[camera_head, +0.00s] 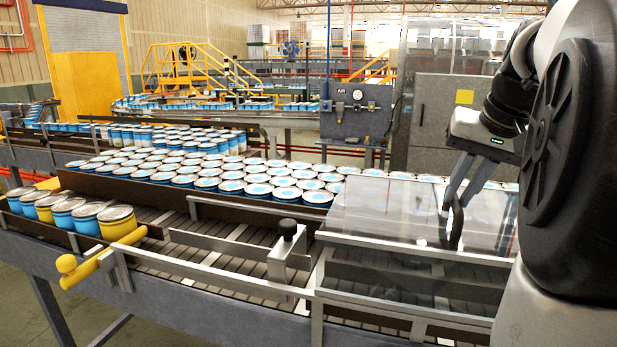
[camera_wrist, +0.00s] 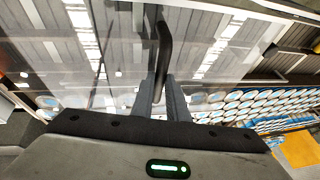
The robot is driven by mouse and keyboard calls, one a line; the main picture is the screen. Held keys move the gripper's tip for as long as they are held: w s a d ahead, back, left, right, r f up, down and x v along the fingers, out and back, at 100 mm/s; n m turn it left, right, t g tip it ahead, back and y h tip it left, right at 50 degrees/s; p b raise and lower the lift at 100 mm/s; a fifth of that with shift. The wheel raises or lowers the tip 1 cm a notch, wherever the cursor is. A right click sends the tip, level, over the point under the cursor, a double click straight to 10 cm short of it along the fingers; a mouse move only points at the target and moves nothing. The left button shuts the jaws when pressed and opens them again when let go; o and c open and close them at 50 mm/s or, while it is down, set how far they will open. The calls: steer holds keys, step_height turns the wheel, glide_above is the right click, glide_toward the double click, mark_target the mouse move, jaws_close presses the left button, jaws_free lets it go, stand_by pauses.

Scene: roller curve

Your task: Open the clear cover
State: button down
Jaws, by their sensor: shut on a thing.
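The clear cover (camera_head: 385,212) is a see-through panel over the right part of the conveyor in the head view. It reflects the roof lights. Its clear sheet fills much of the wrist view (camera_wrist: 225,45). A dark upright handle (camera_head: 457,226) stands on the cover. In the wrist view the handle (camera_wrist: 163,42) runs up from between my fingers. My gripper (camera_head: 452,208) reaches down from the upper right and is shut on the handle; its two fingers (camera_wrist: 162,92) lie on either side of it. I cannot tell whether the cover is slightly raised.
Many blue-and-white cans (camera_head: 215,170) crowd the conveyor behind and left of the cover. Blue and yellow cans (camera_head: 75,213) stand at the left. A metal rail (camera_head: 215,275) with a black knob (camera_head: 288,229) and a yellow handle (camera_head: 97,258) runs along the front. A grey cabinet (camera_head: 440,120) stands behind.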

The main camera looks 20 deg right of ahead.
steer(key=shift+s+d, duration=0.15)
steer(key=shift+d, duration=0.05)
steer(key=c, duration=1.7)
jaws_free()
steer(key=shift+d, duration=0.1)
steer(key=shift+s+r, duration=0.15)
steer(key=shift+r, duration=0.4)
steer(key=p+v, duration=0.2)
steer(key=v, duration=1.4)
steer(key=shift+s+r, duration=0.1)
